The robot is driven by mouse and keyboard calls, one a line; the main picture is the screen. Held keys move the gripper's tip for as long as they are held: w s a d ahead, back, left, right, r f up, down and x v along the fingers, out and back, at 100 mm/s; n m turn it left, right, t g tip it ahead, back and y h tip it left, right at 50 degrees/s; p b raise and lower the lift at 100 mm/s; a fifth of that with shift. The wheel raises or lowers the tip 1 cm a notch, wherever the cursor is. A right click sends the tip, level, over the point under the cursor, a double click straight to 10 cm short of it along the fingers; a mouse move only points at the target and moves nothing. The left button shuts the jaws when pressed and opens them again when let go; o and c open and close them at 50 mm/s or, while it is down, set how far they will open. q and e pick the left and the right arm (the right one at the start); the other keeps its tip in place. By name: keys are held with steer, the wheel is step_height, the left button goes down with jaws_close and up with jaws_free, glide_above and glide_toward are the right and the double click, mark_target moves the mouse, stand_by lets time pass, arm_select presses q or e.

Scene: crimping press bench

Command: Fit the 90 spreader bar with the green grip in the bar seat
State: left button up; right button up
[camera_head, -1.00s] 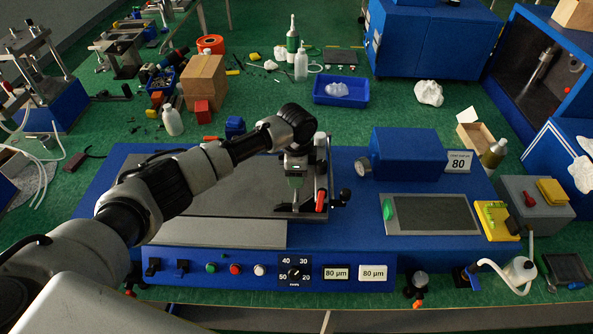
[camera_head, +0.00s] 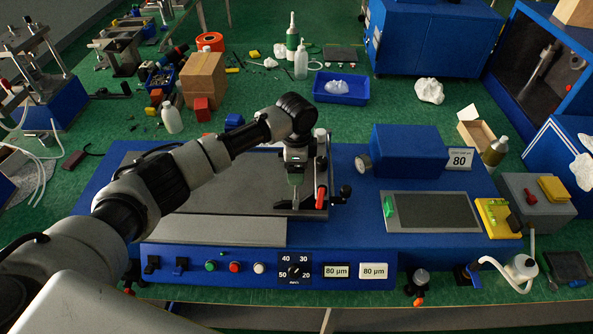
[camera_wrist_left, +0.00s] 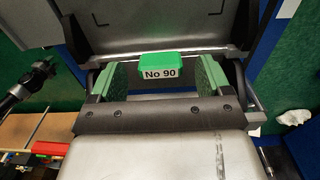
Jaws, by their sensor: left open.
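My left gripper (camera_head: 295,180) points down at the right end of the grey press plate, beside the red-handled frame. In the left wrist view its two green-padded fingers (camera_wrist_left: 158,78) are apart. The green grip (camera_wrist_left: 159,64), labelled No 90, shows between the fingers, with a gap on each side; the fingers do not visibly touch it. The bar under the grip is mostly hidden by my gripper, so I cannot tell how it sits in the seat. A dark metal bracket (camera_head: 300,207) shows below the fingers in the head view. My right gripper is not in view.
The blue press housing (camera_head: 408,152) with a gauge stands to the right, next to a card marked 80. A red handle (camera_head: 321,198) and a black knob (camera_head: 345,191) are close to my gripper. The control panel (camera_head: 268,266) runs along the front.

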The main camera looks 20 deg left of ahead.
arm_select(q)
step_height(320, 180, up, 9)
steer(key=b, duration=0.2)
steer(key=shift+f, duration=0.1)
stand_by(0.4)
